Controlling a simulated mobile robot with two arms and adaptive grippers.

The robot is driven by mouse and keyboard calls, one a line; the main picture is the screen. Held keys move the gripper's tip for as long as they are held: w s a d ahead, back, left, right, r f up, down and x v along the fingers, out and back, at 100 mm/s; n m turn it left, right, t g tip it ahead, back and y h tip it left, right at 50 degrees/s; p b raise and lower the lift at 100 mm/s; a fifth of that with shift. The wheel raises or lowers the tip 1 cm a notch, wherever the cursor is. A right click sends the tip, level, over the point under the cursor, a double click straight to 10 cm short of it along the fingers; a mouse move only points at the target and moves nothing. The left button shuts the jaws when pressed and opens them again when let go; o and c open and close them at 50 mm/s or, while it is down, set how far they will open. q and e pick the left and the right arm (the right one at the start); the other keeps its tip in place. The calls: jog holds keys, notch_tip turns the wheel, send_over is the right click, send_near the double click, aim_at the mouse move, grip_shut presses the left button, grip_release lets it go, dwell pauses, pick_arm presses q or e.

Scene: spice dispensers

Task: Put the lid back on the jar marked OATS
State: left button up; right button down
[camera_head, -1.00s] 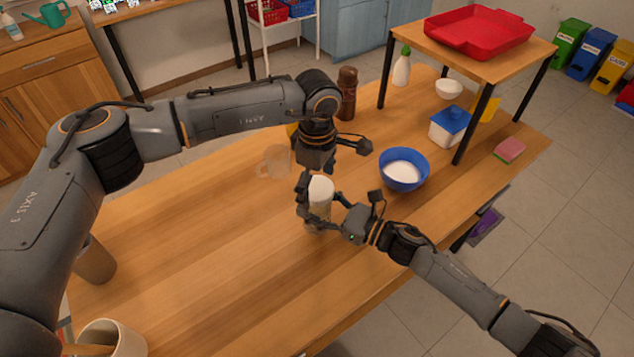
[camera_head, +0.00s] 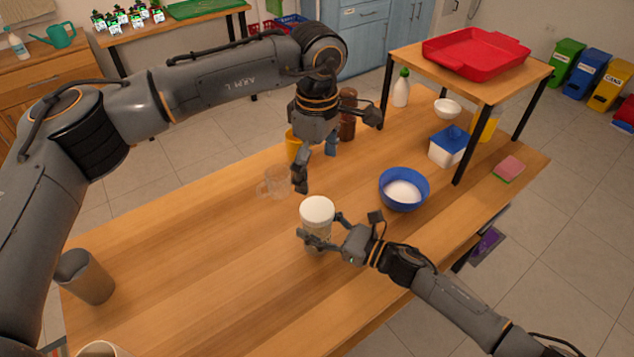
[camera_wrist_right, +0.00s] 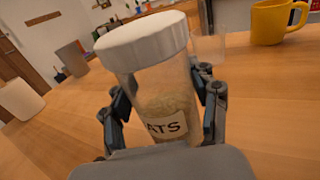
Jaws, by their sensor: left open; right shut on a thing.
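The clear jar (camera_head: 318,238) stands upright on the wooden table, and its label partly shows as "ATS" in the right wrist view (camera_wrist_right: 168,125). A white lid (camera_head: 317,209) sits on top of the jar's mouth; it also shows in the right wrist view (camera_wrist_right: 142,38), where it looks level or nearly so. I cannot tell whether it is screwed tight. My right gripper (camera_head: 318,240) is shut around the jar's body, a finger on each side (camera_wrist_right: 164,108). My left gripper (camera_head: 315,172) is open and empty, above and behind the lid, apart from it.
A clear glass mug (camera_head: 275,184) and a yellow mug (camera_head: 294,146) stand behind the jar. A brown bottle (camera_head: 347,115) is beyond them. A blue bowl (camera_head: 403,188) with white contents is to the right. The table's left middle (camera_head: 190,260) is clear.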

dwell(0.3)
jog(key=shift+c, duration=1.4)
grip_release()
jog(key=shift+d, duration=0.1)
jog(key=v, duration=1.1)
jog(key=shift+s+d, duration=0.3)
